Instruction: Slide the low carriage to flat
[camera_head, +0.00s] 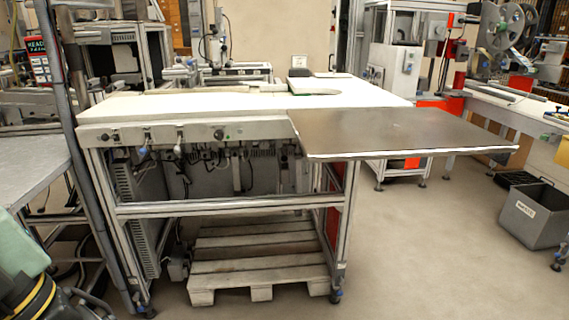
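I cannot pick out a low carriage or a position marked flat in the head view. A white-topped workbench (240,106) with a metal frame stands in the middle. A flat brown-grey plate (400,132) lies at its right end and overhangs the front and right side. My gripper is not in view.
A wooden pallet (260,267) lies under the bench. A grey metal table (30,165) is at the left. A grey bin (535,215) stands on the floor at the right, near a machine with reels (500,27). The floor at front right is clear.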

